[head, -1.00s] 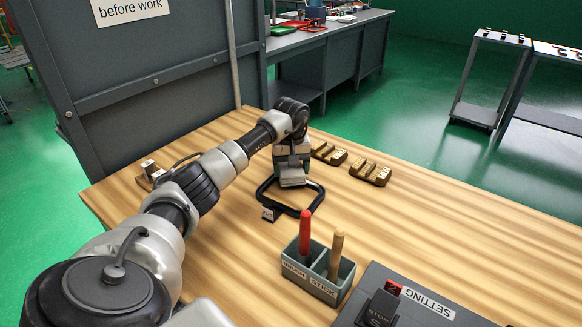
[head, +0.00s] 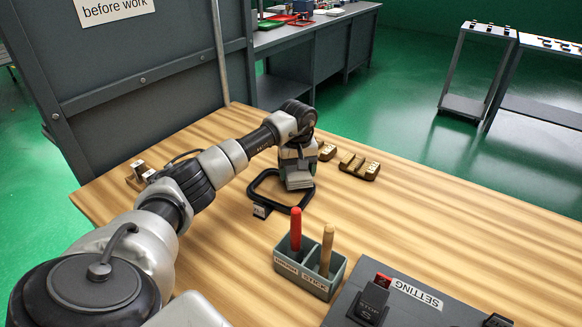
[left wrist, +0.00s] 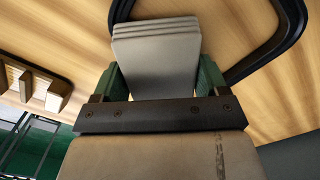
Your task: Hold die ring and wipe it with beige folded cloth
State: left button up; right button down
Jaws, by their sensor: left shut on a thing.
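The die ring (head: 256,184), a black rounded frame with a small labelled block on its near side, lies flat on the wooden table. It also shows as a dark curve in the left wrist view (left wrist: 274,50). My left gripper (head: 298,160) points down over the ring's right side. It is shut on the beige folded cloth (left wrist: 155,58), a pale, layered pad between green-sided fingers. The cloth also shows below the fingers in the head view (head: 299,182). I cannot tell whether the cloth touches the ring. My right gripper is out of view.
A grey two-part holder (head: 308,279) with a red stick and a wooden stick stands nearer. A dark setting panel (head: 405,305) lies at the near right. Slotted brown blocks (head: 360,167) sit behind the gripper.

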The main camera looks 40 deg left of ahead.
aim_at(312, 176)
pick_arm(q)
jog(key=shift+w+d, duration=0.2)
jog(key=shift+d, duration=1.35)
jog(key=shift+w+d, duration=0.2)
jog(key=shift+d, duration=0.5)
jog(key=shift+s+a, duration=0.15)
jog(key=shift+a, duration=0.75)
jog(key=shift+s+a, duration=0.15)
jog(key=shift+a, duration=0.7)
jog(key=shift+s+a+f+b, duration=0.15)
jog(key=shift+a+b, duration=0.15)
jog(key=shift+a, duration=0.3)
jog(key=shift+s+a+b, duration=0.15)
jog(key=shift+a+b, duration=0.15)
jog(key=shift+a, duration=0.25)
jog(key=shift+s+a, duration=0.2)
jog(key=shift+a, duration=0.75)
jog(key=shift+s+a, duration=0.2)
jog(key=shift+a, duration=0.75)
jog(key=shift+w+r+p, duration=0.1)
jog(key=shift+r+p, duration=1.9)
jog(key=shift+r, duration=1.15)
jog(key=shift+r, duration=0.1)
